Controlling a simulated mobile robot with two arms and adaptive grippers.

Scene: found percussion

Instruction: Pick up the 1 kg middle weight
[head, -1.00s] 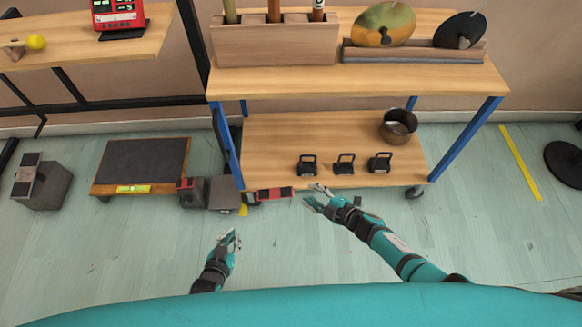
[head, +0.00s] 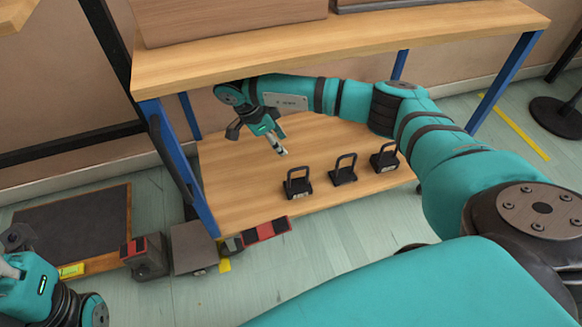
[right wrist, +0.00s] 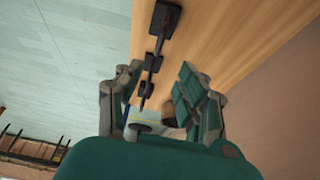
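Three black weights with raised handles stand in a row on the lower wooden shelf (head: 235,185): the left weight (head: 296,184), the middle weight (head: 343,176) and the right weight (head: 385,161). No mass label is readable. My right gripper (head: 275,142) is over this shelf, behind and left of the left weight, apart from all three. In the right wrist view its fingers (right wrist: 157,88) are spread and empty, with the row of weights (right wrist: 152,62) beyond them. My left gripper (head: 14,255) is at the lower left edge, partly cut off, away from the shelf.
The upper shelf (head: 330,45) lies above my right forearm, with a blue post (head: 182,170) at left. A red and black object (head: 265,230), a grey box (head: 193,247) and a dark platform (head: 75,225) are at floor level.

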